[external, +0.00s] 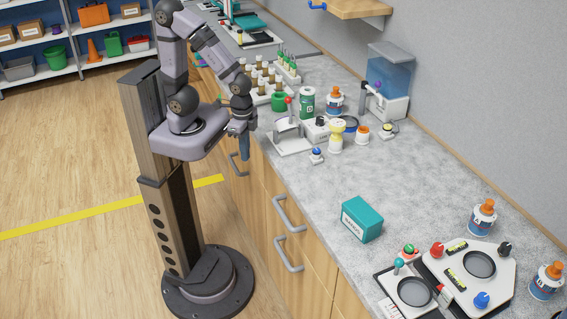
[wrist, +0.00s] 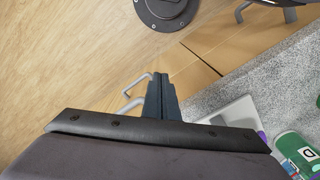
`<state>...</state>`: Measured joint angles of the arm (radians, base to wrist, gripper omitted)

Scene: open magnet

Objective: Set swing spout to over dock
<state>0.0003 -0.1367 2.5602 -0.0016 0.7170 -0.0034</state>
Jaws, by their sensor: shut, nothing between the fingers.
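My gripper (external: 243,150) hangs beside the counter's front edge in the external view, pointing down, shut and empty. In the wrist view its dark fingers (wrist: 160,90) are together above the floor and drawer fronts. A dispenser with a clear blue tank (external: 390,72) stands against the wall on a white base. A small arm with a purple knob (external: 377,85) sticks out at its left side and looks like the swing spout. I cannot tell its exact angle or which part is the dock. My gripper is well left of the dispenser and apart from it.
A white tray with a red-knobbed lever (external: 289,122), a green can (external: 307,103), a yellow-topped shaker (external: 336,136) and bottles stand between my gripper and the dispenser. A teal box (external: 362,219) lies nearer the front. Drawer handles (external: 289,214) jut out below.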

